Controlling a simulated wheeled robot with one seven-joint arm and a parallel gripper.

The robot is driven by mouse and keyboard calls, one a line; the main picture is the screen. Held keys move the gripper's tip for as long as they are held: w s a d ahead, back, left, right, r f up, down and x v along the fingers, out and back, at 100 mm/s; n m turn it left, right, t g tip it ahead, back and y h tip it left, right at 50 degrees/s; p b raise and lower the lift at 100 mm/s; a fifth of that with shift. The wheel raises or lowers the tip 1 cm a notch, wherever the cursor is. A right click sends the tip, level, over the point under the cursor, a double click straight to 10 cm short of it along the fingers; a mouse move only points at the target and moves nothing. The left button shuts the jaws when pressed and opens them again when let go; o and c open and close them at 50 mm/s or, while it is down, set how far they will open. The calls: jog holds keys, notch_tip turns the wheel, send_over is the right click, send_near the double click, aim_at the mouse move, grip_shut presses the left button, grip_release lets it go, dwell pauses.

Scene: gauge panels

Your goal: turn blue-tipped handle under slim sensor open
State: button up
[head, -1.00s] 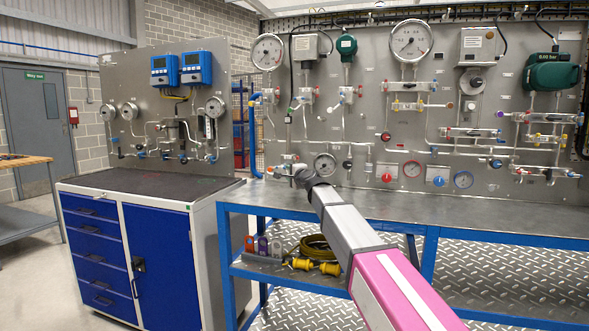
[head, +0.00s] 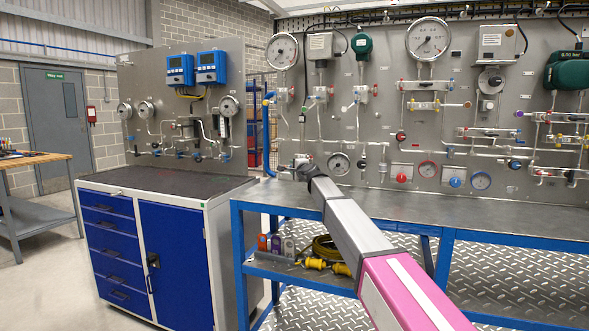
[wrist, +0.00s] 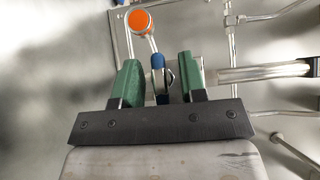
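In the wrist view, a blue-tipped handle (wrist: 158,63) stands between the two green fingers of my gripper (wrist: 159,75). The fingers are open, one on each side of it, with a visible gap to each. Below the blue tip, the lower part of the handle is partly hidden behind the gripper's dark bar. A round orange-faced part (wrist: 140,20) on a thin stem sits just above it; I cannot tell if this is the slim sensor. In the head view, my gripper (head: 291,171) is at the lower left of the large grey panel (head: 385,140), and the handle cannot be made out.
A small gauge (head: 339,165) is just right of my gripper. A horizontal pipe (wrist: 262,72) runs right of the fingers, with thinner tubing around it. The blue-framed bench (head: 400,207) lies below my arm. A blue cabinet (head: 176,262) with its own panel stands to the left.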

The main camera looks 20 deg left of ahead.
grip_shut()
